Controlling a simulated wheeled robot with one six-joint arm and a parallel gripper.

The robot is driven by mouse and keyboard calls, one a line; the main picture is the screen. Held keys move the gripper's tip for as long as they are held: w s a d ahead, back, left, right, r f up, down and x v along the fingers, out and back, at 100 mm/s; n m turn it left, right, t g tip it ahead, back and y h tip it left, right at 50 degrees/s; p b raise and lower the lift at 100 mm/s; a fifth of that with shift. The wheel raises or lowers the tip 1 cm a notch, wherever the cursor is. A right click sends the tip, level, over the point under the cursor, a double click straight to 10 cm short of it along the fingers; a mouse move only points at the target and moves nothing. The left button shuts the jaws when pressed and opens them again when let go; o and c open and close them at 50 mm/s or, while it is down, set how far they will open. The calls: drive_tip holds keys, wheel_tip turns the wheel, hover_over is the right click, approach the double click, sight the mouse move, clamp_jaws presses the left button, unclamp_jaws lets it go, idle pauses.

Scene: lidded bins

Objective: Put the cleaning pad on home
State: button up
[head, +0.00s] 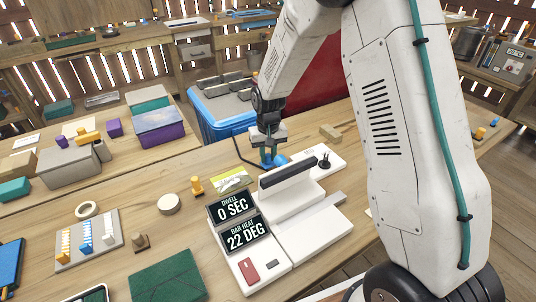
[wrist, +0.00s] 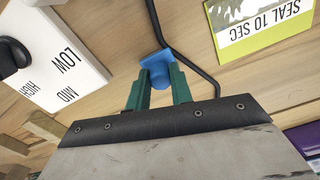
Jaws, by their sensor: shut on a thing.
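My gripper (head: 268,152) is low over the table behind the sealer. In the wrist view its green fingers (wrist: 160,85) are shut on a small blue piece (wrist: 154,63), which I take to be the cleaning pad. The blue piece (head: 279,160) also shows below the fingers in the head view. Its underside is hidden, so I cannot tell whether it touches the table. A black cable runs close by it. No spot clearly marked home can be read in either view.
The white sealer (head: 318,232) with a black bar stands just in front. A dial box (wrist: 62,60) with a black knob is close beside the gripper. A yellow-green card (head: 230,179) lies left of it.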

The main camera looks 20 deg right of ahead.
drive_tip(key=shift+f, duration=0.1)
drive_tip(key=o, duration=0.9)
